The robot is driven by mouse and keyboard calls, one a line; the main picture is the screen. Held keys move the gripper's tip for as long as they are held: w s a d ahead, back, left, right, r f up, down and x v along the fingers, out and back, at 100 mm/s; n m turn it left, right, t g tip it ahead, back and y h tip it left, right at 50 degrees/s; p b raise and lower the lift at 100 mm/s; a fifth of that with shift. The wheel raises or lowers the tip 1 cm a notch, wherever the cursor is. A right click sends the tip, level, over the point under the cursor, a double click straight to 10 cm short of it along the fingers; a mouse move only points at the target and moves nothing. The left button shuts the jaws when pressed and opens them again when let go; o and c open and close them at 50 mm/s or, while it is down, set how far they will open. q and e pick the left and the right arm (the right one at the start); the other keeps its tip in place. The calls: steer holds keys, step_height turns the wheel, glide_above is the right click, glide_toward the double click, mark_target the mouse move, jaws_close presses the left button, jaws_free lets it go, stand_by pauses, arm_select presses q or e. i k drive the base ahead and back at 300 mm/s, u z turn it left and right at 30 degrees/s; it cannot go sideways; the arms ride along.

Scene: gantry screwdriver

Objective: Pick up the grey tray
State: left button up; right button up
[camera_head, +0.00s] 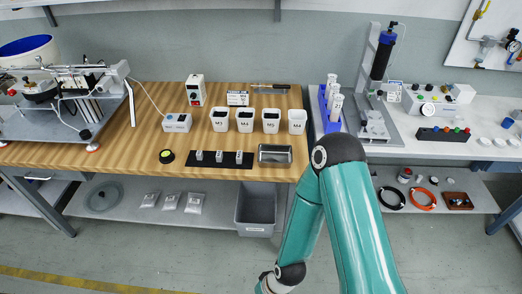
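A small grey tray (275,154) lies on the wooden bench top near its front right edge, just right of a black strip. It looks empty and nothing is touching it from above. My teal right arm rises from the bottom of the camera_head view and bends at a dark elbow to the right of the tray. Its forearm runs down and left in front of the bench, and its gripper is below the picture's edge. My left arm and gripper are not in view.
White cups marked M3 and others (245,121) stand behind the tray. The black strip (219,158) holds small metal parts. A blue rack (328,108) stands to the right. A grey bin (257,208) sits on the lower shelf.

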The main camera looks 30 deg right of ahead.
mark_target(272, 156)
steer(key=u, duration=0.1)
steer(key=i, duration=0.85)
steer(key=z, duration=0.7)
